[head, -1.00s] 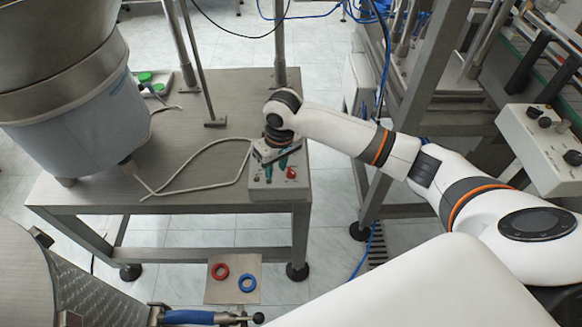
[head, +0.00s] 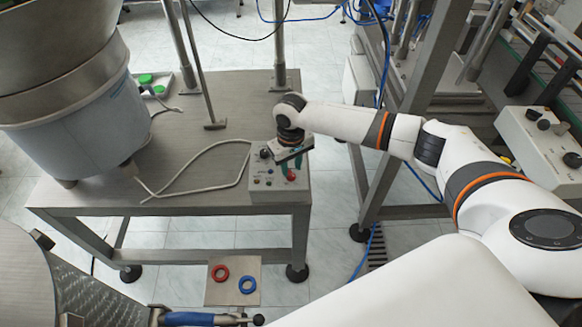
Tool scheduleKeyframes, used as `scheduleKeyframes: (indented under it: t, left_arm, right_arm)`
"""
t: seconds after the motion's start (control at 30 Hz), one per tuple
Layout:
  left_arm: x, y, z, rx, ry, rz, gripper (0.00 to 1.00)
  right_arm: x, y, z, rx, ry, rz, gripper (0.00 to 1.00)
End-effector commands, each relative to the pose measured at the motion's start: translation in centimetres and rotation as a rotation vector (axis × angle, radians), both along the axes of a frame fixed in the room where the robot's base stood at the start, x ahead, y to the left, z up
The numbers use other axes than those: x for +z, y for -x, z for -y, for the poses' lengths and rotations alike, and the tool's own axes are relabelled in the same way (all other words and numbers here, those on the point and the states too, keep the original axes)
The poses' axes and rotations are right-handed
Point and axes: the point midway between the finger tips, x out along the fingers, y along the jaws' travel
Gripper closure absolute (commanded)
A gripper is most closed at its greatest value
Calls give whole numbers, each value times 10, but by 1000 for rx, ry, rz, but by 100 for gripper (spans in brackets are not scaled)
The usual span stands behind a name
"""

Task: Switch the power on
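A small grey control box (head: 262,187) sits at the front right corner of the steel table, with a cable running from it to the left. Its top carries a black knob (head: 265,154), a red knob or button (head: 291,174) and small dark controls near the front edge. My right gripper (head: 287,168) is over the right part of the box, pointing down, with its teal fingertips close to the red control. Whether the fingers touch it or are closed cannot be made out at this size. My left gripper is out of view.
A large feeder bowl on a bluish drum (head: 85,125) stands on the steel table (head: 195,160) to the left. Thin steel posts rise behind the box. A second control panel (head: 543,145) is at the right.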

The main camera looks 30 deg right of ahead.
Motion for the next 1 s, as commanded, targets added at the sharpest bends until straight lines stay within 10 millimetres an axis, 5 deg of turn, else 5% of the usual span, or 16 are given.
scheduleKeyframes:
  t: [0.47,0.7,1.0]
  left_arm:
    - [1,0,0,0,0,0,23]
    - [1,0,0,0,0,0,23]
    - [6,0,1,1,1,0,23]
  right_arm:
    - [-19,0,0,1,0,2,69]
    - [-19,0,0,1,0,2,100]
    - [-17,0,0,-19,-1,1,100]
